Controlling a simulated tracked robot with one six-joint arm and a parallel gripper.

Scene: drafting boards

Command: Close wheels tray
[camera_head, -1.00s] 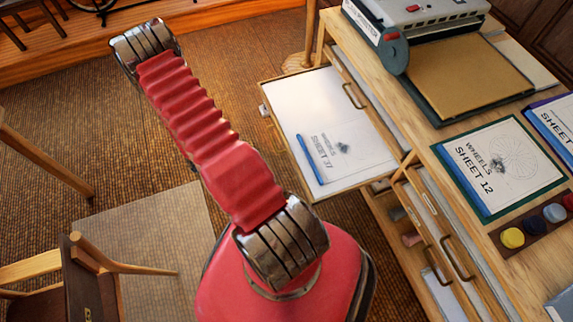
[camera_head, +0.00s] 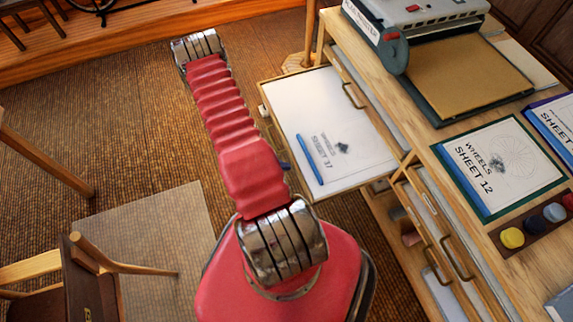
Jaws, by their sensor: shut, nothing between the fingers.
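The wheels tray (camera_head: 295,92) is a shallow wooden drawer pulled out from the left side of the wooden desk. A white sheet marked "WHEELS SHEET 37" (camera_head: 345,115) lies in it with a blue pencil (camera_head: 310,160) on top. My red ribbed arm rises from my red base and stands just left of the open tray, overlapping its near left edge in the picture. The arm's far end stops at a chrome joint beyond the tray's left side. My gripper is not visible in this view.
The desk top (camera_head: 420,130) holds a grey machine (camera_head: 425,15), a green-edged "WHEELS SHEET 12" board (camera_head: 497,165) and several paint pots (camera_head: 511,238). Other drawers with brass handles (camera_head: 457,262) sit below.

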